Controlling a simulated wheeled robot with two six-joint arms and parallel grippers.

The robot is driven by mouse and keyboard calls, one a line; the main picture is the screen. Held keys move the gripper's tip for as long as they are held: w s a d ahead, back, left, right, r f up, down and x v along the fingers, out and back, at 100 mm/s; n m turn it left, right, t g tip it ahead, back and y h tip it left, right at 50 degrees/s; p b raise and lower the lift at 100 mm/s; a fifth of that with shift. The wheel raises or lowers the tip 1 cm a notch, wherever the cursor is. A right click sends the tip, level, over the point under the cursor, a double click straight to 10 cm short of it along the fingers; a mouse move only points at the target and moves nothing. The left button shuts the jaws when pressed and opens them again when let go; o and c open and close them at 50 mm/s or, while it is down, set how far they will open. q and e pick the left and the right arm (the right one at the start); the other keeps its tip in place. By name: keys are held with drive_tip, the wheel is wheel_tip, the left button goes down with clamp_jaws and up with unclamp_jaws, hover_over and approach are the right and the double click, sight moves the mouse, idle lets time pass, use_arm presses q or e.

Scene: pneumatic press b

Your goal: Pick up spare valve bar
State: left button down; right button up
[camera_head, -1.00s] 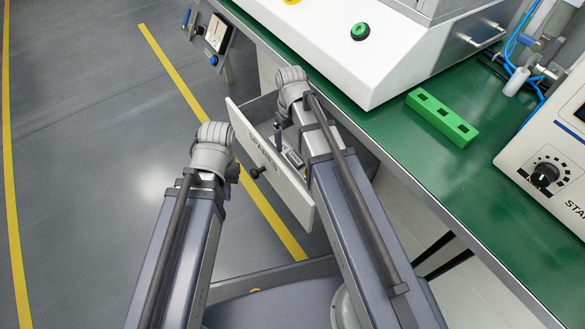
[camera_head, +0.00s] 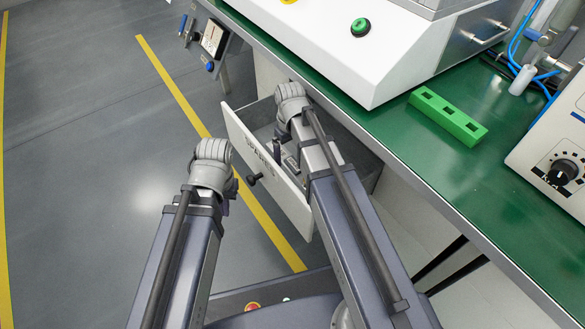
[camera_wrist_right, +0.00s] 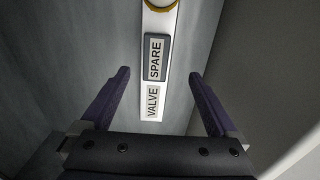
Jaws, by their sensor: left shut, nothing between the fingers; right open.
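The spare valve bar (camera_wrist_right: 155,75) is white, with a SPARE label, a VALVE label and a yellow ring at its upper end. In the right wrist view it lies lengthwise on a grey surface. My right gripper (camera_wrist_right: 161,88) is open, one finger to each side of the bar, and neither finger visibly touches it. In the head view my right gripper (camera_head: 278,148) reaches into an open drawer (camera_head: 262,170) and is mostly hidden by my wrist. My left gripper (camera_head: 231,190) is outside the drawer front, mostly hidden under its wrist, shut and empty.
The drawer's front panel, with a dark knob (camera_head: 254,180), stands between my two wrists. The green bench top (camera_head: 400,130) overhangs the drawer at right. A white machine (camera_head: 350,60) and a green slotted block (camera_head: 448,117) stand on it. Floor at left is clear.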

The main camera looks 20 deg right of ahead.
sight(292, 162)
drive_tip(key=f+b, duration=0.5)
drive_tip(key=shift+d+f, duration=0.1)
drive_tip(key=shift+d, duration=0.25)
clamp_jaws()
idle(0.5)
